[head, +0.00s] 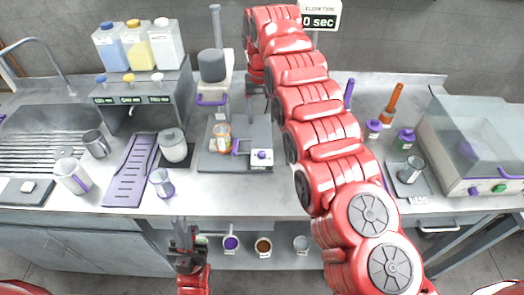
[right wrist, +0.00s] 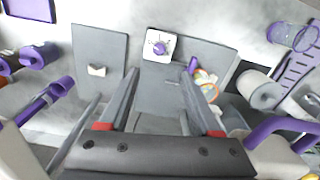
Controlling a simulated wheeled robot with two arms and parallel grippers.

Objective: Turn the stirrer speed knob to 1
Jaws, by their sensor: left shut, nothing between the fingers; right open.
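The stirrer (head: 210,160) is a grey plate on the bench with a white control panel at its front right. The purple speed knob (head: 262,155) sits on this panel. It also shows in the right wrist view (right wrist: 159,47), beyond my fingertips; its scale is too small to read. My right gripper (right wrist: 158,72) is open, with nothing between its fingers, pointed toward the panel and apart from the knob. In the head view my right arm mostly hides it. My left gripper (head: 186,245) is shut and empty in front of the bench edge, away from the stirrer.
A beaker (head: 221,134) with orange contents stands on the stirrer plate, below an overhead motor (head: 212,66). A clear-lidded box (head: 476,145) stands at the right.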

